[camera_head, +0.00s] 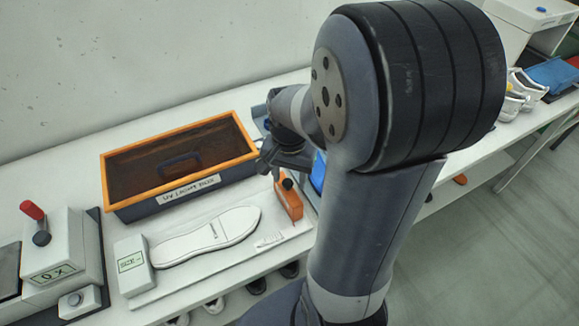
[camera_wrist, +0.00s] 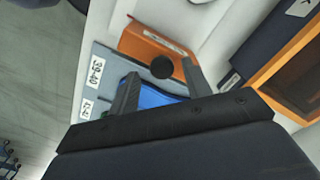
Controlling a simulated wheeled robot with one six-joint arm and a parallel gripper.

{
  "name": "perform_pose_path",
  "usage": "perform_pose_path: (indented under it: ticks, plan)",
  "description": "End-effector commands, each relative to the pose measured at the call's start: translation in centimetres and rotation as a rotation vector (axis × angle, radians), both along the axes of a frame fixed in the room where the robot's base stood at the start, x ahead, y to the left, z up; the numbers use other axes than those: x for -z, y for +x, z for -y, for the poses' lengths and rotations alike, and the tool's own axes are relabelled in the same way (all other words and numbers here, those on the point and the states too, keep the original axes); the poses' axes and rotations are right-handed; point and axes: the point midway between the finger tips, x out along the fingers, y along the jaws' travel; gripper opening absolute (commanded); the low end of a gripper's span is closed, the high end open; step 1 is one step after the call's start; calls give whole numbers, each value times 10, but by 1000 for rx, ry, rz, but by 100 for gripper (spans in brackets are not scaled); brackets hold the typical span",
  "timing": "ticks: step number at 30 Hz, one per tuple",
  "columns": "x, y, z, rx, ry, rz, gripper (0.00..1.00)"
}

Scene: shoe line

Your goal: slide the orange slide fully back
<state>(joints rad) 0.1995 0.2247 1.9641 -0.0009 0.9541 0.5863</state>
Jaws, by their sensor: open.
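The orange slide (camera_head: 289,204) is a small block with a round black knob (camera_head: 288,184), at the right end of a white board carrying a white shoe sole (camera_head: 207,237). In the wrist view the orange slide (camera_wrist: 148,42) carries a white label, and its knob (camera_wrist: 163,67) appears between my fingertips. My gripper (camera_head: 281,163) is above and just behind the slide in the head view. In the wrist view my gripper (camera_wrist: 161,70) is open, with one finger on each side of the knob. I cannot tell whether either finger touches it.
A UV light box (camera_head: 180,201) with an orange rim (camera_head: 106,178) stands behind the board. A grey block (camera_head: 133,264) sits at the board's left end. A red-handled machine (camera_head: 62,248) is at far left. A grey panel labelled 39-40 (camera_wrist: 97,72) and something blue (camera_wrist: 155,97) lie close to my fingers.

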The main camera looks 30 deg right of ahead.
Motion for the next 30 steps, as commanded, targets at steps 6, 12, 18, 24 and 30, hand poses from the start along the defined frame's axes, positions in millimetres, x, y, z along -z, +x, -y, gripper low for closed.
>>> perform_pose_path:
  ticks: [6,12,18,24,30]
  plan:
    - [-36,2,0,0,-2,9,47]
    - [-75,1,1,0,-2,8,47]
    - [-100,1,1,0,-1,4,47]
    - [-105,0,1,0,-1,2,47]
    - [-105,0,1,0,-1,2,47]
